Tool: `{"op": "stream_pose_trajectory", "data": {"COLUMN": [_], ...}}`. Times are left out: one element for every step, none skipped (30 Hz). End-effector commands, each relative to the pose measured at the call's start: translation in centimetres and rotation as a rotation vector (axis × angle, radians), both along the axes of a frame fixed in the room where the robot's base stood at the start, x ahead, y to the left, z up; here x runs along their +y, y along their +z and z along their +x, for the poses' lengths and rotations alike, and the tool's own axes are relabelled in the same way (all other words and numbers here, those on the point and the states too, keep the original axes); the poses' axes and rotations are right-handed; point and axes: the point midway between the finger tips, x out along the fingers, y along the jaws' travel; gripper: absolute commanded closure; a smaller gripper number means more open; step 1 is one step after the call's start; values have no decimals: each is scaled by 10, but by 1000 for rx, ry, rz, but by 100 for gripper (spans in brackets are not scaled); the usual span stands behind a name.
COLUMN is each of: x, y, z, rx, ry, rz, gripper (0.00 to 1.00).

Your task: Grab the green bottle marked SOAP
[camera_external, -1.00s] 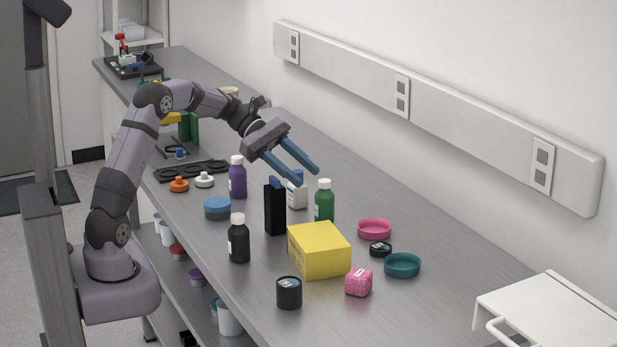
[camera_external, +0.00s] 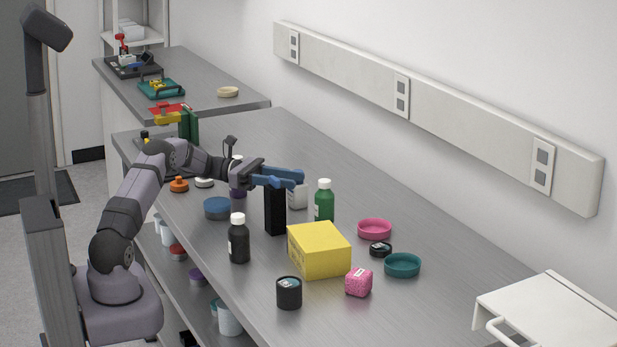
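The green bottle (camera_external: 324,203) with a white cap stands upright on the grey bench, behind the yellow box. A small part of a white label shows on its left side; I cannot read it. My gripper (camera_external: 298,180) is level and points right, its blue fingers above the black box and the white bottle, just left of the green bottle. The fingertips appear apart from the green bottle. The two fingers overlap in this side view, so their gap is hidden.
A black box (camera_external: 275,212) and a white bottle (camera_external: 297,196) stand left of the green bottle. The yellow box (camera_external: 319,250) is in front. A pink dish (camera_external: 374,229) lies to the right. A purple bottle (camera_external: 238,191) is partly hidden by my arm. The bench behind is clear.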

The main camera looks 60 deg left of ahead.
Motion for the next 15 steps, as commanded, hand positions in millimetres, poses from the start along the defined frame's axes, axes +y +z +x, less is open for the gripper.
{"op": "stream_pose_trajectory", "data": {"x": [0, 0, 0, 0, -1, -1, -2, -3, -6, -8, -10, -12, -14, -15, -16], "y": [-4, -6, -8, -8, -8, -8, -8, -8, -7, -7, -7, -7, -7, -7, -7], "z": [0, 0, 0, 0, 0, 1, 1, 2, 4, 6, 8, 10, 12, 13, 14], "rx": [0, 0, 0, -1, -1, -1, -1, -1, -1, -1, -1, -1, -1, -1, -1], "ry": [0, 0, 0, 0, -1, -1, -1, -2, -3, -3, -4, -3, -2, -1, -1], "rz": [0, 0, 0, 1, 1, 1, 1, 1, 1, 1, 1, 1, 1, 1, 1], "gripper": [63, 63, 63, 63, 63, 63, 63, 63, 63, 63, 63, 63, 63, 63, 63]}}
